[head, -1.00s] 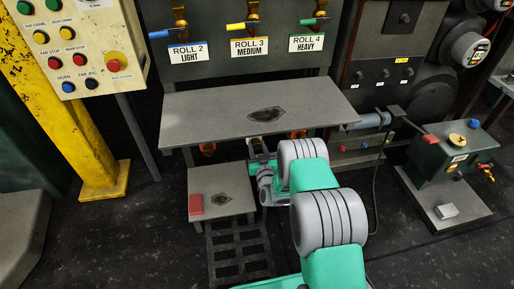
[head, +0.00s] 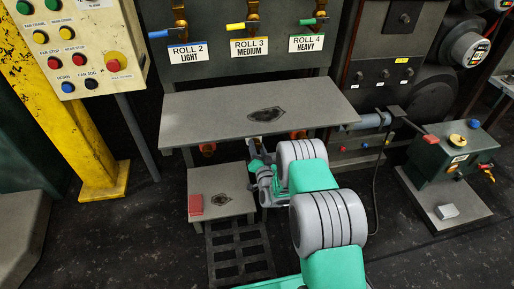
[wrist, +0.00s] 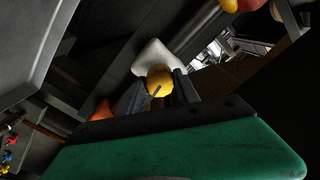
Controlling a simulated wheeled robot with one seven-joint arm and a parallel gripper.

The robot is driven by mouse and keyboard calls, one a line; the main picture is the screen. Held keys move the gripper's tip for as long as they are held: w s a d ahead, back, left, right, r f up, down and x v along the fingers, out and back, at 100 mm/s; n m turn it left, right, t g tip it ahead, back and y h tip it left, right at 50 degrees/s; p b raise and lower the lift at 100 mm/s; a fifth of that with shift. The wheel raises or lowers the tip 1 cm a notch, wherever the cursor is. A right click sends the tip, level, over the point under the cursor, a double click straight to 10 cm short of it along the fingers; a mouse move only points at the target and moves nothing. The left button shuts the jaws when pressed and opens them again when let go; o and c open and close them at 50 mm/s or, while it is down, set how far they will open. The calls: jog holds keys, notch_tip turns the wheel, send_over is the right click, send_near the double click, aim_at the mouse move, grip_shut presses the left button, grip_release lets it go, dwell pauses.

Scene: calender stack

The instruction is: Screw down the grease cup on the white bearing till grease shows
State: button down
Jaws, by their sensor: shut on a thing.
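In the wrist view the yellow grease cup (wrist: 158,78) sits between the two dark fingers of my gripper (wrist: 160,88), which is shut on it. A thin dark mark shows on the cup's face. The white bearing (wrist: 153,54) is directly behind the cup. No grease can be made out at the cup or bearing in this view. In the head view my gripper (head: 256,149) is under the front edge of the grey shelf, partly hidden by my arm; the cup cannot be made out there.
A low step (head: 232,205) with a red block (head: 195,204) stands left of my arm. A green pump unit (head: 458,150) stands at right.

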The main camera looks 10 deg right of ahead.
dwell(0.4)
jog(key=c, duration=0.9)
grip_release()
jog(key=s, duration=0.7)
jog(key=shift+s+b, duration=0.4)
